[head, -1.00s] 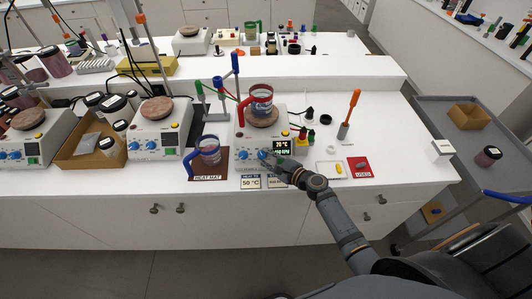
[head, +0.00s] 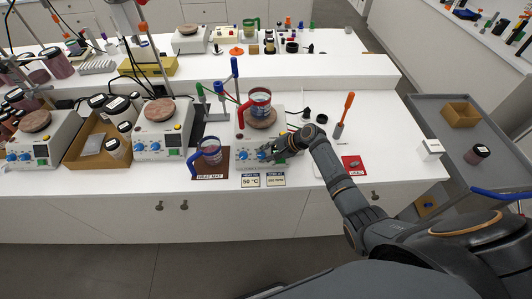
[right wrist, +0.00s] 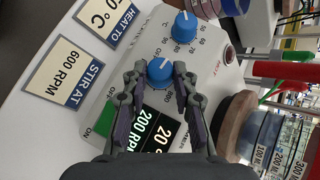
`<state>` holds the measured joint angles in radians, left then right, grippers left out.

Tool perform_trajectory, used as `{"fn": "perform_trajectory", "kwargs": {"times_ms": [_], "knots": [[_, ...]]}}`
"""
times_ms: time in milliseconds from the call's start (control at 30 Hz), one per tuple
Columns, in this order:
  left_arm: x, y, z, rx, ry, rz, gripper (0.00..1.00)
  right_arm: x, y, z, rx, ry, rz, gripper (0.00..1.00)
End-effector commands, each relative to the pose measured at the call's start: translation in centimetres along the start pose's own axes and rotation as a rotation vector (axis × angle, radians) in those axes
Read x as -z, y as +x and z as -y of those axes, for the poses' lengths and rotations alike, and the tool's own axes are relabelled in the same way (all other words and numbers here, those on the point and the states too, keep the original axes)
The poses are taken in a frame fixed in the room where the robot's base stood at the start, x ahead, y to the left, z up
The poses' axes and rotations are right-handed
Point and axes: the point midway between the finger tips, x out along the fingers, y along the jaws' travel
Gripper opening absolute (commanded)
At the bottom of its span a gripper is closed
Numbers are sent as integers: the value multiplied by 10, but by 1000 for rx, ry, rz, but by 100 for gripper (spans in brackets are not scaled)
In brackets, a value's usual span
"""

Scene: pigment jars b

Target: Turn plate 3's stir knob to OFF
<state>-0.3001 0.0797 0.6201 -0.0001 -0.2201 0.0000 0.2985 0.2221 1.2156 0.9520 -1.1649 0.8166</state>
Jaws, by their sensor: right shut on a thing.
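Plate 3 (head: 243,142) is the rightmost hot plate on the near bench, with a red-handled beaker (head: 260,100) on its round top. Its front has two blue knobs. In the right wrist view the stir knob (right wrist: 160,71) sits between the two fingertips of my right gripper (right wrist: 154,84), which is shut on it. The heat knob (right wrist: 184,27) is beyond it, untouched. The display (right wrist: 153,130) reads 20 and 200 RPM, partly covered by a finger. In the head view my right gripper (head: 268,153) covers the display and part of the front. My left gripper is not in view.
Cards reading 50 °C (head: 250,181) and 600 RPM (right wrist: 63,75) lie before the plate. A blue-handled beaker (head: 211,152) stands on the heat mat (head: 210,173) to the left. An orange-handled tool (head: 345,112) stands to the right. The bench's right end is mostly clear.

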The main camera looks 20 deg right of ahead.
Motion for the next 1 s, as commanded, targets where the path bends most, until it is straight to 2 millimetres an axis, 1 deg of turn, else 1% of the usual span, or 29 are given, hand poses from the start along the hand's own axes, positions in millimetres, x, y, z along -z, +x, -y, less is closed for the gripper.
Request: {"fn": "perform_trajectory", "kwargs": {"times_ms": [33, 167, 600, 800, 1000], "knots": [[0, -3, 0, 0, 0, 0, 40, -1, -1, 3, -31, -27, 2, 0], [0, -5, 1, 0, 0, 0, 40, -2, 0, 4, -126, -106, 3, 0], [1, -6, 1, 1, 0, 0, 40, -3, 3, 10, -412, -351, 4, 0], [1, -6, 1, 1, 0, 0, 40, -4, 4, 10, -499, -425, 4, 0], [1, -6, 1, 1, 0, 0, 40, -4, 5, 10, -550, -468, 5, 0]]}}
